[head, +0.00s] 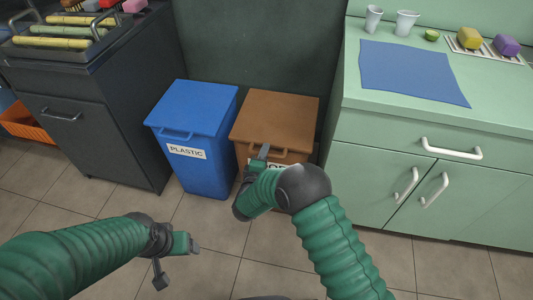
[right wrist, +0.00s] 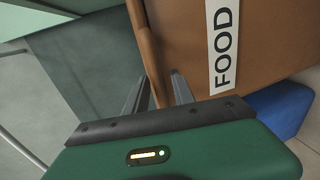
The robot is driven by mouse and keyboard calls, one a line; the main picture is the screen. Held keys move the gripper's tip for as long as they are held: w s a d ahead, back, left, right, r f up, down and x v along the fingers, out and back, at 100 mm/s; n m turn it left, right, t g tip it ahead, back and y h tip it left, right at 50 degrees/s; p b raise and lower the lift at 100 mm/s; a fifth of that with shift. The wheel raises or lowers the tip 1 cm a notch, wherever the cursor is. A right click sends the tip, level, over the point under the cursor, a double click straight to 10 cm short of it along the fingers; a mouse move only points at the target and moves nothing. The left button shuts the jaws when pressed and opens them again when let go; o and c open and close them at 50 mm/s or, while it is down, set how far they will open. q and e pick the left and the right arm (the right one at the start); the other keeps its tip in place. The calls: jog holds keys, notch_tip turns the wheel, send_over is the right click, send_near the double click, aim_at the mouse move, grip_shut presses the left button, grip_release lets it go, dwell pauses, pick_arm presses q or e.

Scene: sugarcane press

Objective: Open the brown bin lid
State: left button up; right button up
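The brown bin (head: 262,140) stands on the floor right of the blue bin, its brown lid (head: 277,116) down flat. A handle sits at the lid's front edge, partly hidden by my right gripper (head: 262,153). In the right wrist view, my right gripper's fingers (right wrist: 160,92) are apart. A brown lip of the lid (right wrist: 145,45) reaches down to between the fingertips; I cannot tell whether they touch it. The FOOD label (right wrist: 222,45) is on the bin's front. My left gripper (head: 178,262) is open and empty, low over the floor at left.
The blue PLASTIC bin (head: 200,107) stands close on the left. A green cabinet (head: 435,180) with handles stands on the right, bearing cups and a blue mat (head: 410,72). A dark cabinet (head: 110,120) stands at far left. Tiled floor before the bins is clear.

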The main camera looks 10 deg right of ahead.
jog(key=shift+d, duration=0.15)
jog(key=c, duration=0.5)
jog(key=shift+d+f, duration=0.1)
jog(key=shift+d, duration=0.2)
grip_shut()
